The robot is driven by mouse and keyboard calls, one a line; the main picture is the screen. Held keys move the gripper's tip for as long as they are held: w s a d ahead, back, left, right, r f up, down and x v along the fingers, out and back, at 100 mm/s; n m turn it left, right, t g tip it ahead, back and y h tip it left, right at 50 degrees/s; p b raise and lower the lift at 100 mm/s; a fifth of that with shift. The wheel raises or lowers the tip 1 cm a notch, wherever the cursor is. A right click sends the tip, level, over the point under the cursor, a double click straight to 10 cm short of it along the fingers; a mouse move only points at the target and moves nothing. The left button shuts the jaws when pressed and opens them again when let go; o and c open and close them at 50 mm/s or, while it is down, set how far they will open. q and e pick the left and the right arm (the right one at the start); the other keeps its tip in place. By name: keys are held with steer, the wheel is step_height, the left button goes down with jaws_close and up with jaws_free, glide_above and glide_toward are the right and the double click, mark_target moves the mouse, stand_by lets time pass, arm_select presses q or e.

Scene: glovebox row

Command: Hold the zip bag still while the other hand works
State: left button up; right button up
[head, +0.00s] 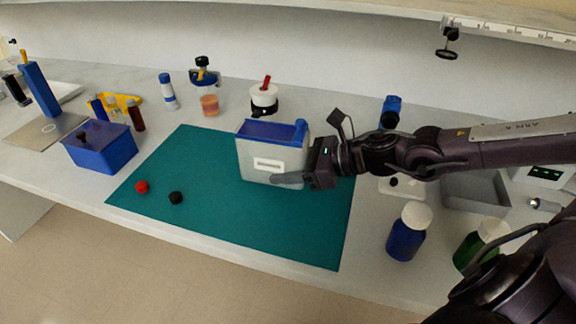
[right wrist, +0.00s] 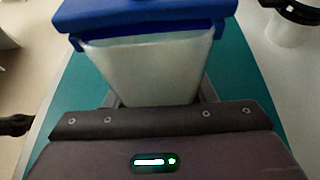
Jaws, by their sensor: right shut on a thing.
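The zip bag (head: 258,147) stands upright on the teal mat (head: 230,222), with a pale translucent body, a blue top and a white label on its front. It also shows in the right wrist view (right wrist: 145,72), where the blue top is nearest the upper edge. My right gripper (head: 292,178) comes in from the right and is shut on the zip bag, one finger across its lower front. In the right wrist view the gripper (right wrist: 158,95) has a finger at each side of the body. My left gripper is not in view.
A red cap (head: 142,187) and a black cap (head: 176,198) lie on the mat's left. A blue box (head: 108,153) stands left of the mat. A blue bottle (head: 408,232) and a green bottle (head: 480,245) stand right. Jars line the back. The mat's front is clear.

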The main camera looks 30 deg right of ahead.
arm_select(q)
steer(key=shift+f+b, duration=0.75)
arm_select(e)
steer(key=shift+f, duration=0.85)
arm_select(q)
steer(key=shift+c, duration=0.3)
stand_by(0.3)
